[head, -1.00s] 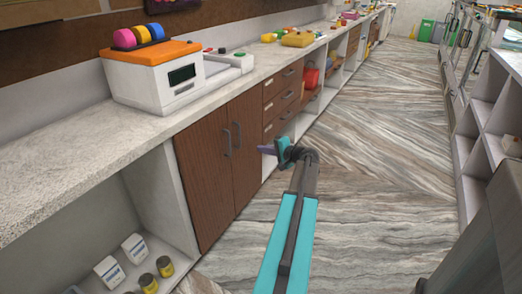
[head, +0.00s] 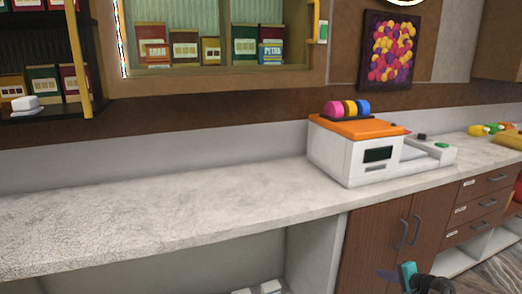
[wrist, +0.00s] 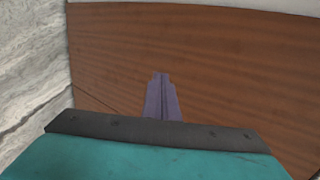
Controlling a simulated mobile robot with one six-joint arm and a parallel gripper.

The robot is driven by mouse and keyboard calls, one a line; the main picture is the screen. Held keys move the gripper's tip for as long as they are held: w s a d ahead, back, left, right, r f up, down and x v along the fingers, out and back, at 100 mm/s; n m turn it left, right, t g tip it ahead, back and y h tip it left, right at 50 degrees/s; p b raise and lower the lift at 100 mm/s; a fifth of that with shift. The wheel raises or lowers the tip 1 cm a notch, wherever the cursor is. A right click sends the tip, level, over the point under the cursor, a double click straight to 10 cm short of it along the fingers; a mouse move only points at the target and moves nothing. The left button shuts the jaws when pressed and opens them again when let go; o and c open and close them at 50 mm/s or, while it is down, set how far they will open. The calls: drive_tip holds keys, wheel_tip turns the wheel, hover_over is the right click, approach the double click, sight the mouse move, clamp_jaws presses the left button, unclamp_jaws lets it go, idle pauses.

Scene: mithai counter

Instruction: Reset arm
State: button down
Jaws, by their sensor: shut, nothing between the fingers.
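My gripper (wrist: 161,95) shows in the wrist view as two purple fingers lying together, shut with nothing between them. It points toward a brown wooden cabinet front (wrist: 230,60). In the head view my gripper (head: 388,275) is at the bottom edge, low in front of the brown cabinet doors (head: 385,240) and below the counter top. Most of my arm is out of the head view.
A pale stone counter (head: 150,205) runs along the wall, with a long bare stretch on the left. A white and orange machine (head: 350,150) stands on it. Wall shelves with boxes (head: 185,48) are above. Drawers (head: 480,205) are at right.

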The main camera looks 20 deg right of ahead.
drive_tip(key=w+a+f+n+g+y+p, duration=0.15)
drive_tip(key=a+f, duration=0.25)
drive_tip(key=a, duration=0.5)
drive_tip(key=a+f+n+g+y+p, duration=0.1)
drive_tip(key=a+f+n+g, duration=0.2)
drive_tip(key=a, duration=0.7)
drive_tip(key=a+f+n+g+y+p, duration=0.1)
drive_tip(key=a+f+g, duration=0.1)
drive_tip(key=a+f, duration=0.55)
drive_tip(key=s+a+f+n+g+p, duration=0.15)
drive_tip(key=s+a, duration=0.25)
drive_tip(key=a, duration=0.5)
drive_tip(key=s+a+f+n+g, duration=0.2)
drive_tip(key=s+a+n+g, duration=0.1)
drive_tip(key=a, duration=0.6)
drive_tip(key=s+a+f+n+g+h+p, duration=0.1)
drive_tip(key=s+a, duration=0.4)
drive_tip(key=s, duration=0.5)
drive_tip(key=s+a+f+n+g+h+p, duration=0.1)
drive_tip(key=s+a+n+g+h+p, duration=0.2)
drive_tip(key=s, duration=0.7)
drive_tip(key=shift+s+a+n+g, duration=0.4)
drive_tip(key=shift+a+n+g, duration=0.75)
drive_tip(key=shift+n, duration=0.45)
drive_tip(key=shift+h, duration=0.25)
